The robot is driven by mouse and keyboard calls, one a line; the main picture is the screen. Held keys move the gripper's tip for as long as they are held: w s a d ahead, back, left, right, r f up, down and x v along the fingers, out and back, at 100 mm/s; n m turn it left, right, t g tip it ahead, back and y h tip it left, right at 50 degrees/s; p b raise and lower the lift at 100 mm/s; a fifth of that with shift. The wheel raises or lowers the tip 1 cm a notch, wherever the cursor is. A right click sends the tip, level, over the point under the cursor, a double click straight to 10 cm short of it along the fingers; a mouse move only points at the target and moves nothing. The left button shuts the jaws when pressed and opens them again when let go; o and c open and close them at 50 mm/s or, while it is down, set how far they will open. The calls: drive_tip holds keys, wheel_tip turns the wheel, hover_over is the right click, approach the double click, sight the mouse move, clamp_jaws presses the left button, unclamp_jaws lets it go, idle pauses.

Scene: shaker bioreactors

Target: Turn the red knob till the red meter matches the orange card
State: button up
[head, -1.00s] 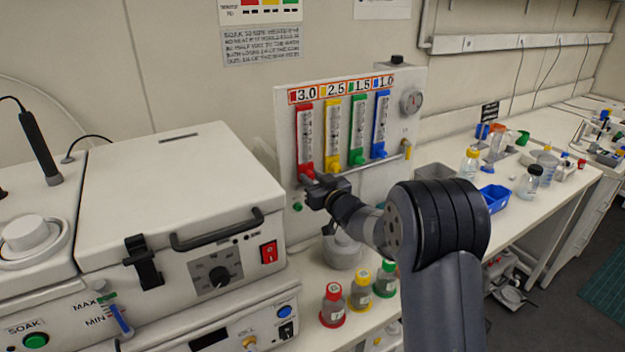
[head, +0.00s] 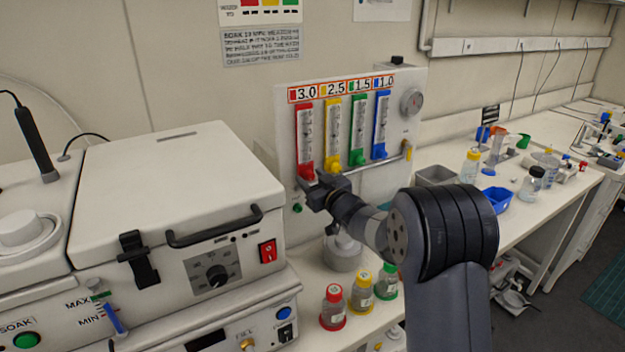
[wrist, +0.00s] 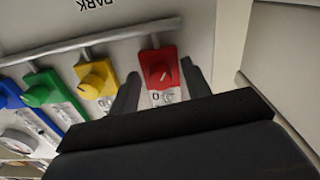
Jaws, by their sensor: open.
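The red meter (head: 305,132) stands at the left of the gas panel, under an orange-edged card (head: 303,95) reading 3.0. The float and scale marks are too small to read. My gripper (wrist: 160,82) is open, with one finger on each side of the red meter's lower part near the knob. I cannot tell whether the fingers touch it. In the head view my gripper (head: 316,185) is just below the red meter and hides part of its base.
Yellow (head: 333,130), green (head: 358,130) and blue (head: 381,125) meters stand to the right. A metal rail (wrist: 100,38) runs beside the knobs. Red-, yellow- and green-capped bottles (head: 333,308) stand below. A white lidded shaker (head: 170,185) is at left.

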drive_tip(key=b+v, duration=0.3)
drive_tip(key=v, duration=0.8)
drive_tip(key=shift+w, duration=0.15)
drive_tip(key=p+x, duration=0.3)
drive_tip(key=x, duration=0.7)
drive_tip(key=shift+w+a, duration=0.2)
drive_tip(key=shift+a, duration=0.05)
drive_tip(key=shift+w+a+r+p, duration=0.1)
drive_tip(key=shift+w+p, duration=0.05)
drive_tip(key=shift+p, duration=0.3)
drive_tip(key=shift+m+p, duration=0.4)
drive_tip(key=shift+m, duration=0.1)
drive_tip(key=shift+f+b, duration=0.25)
drive_tip(key=shift+b, duration=0.35)
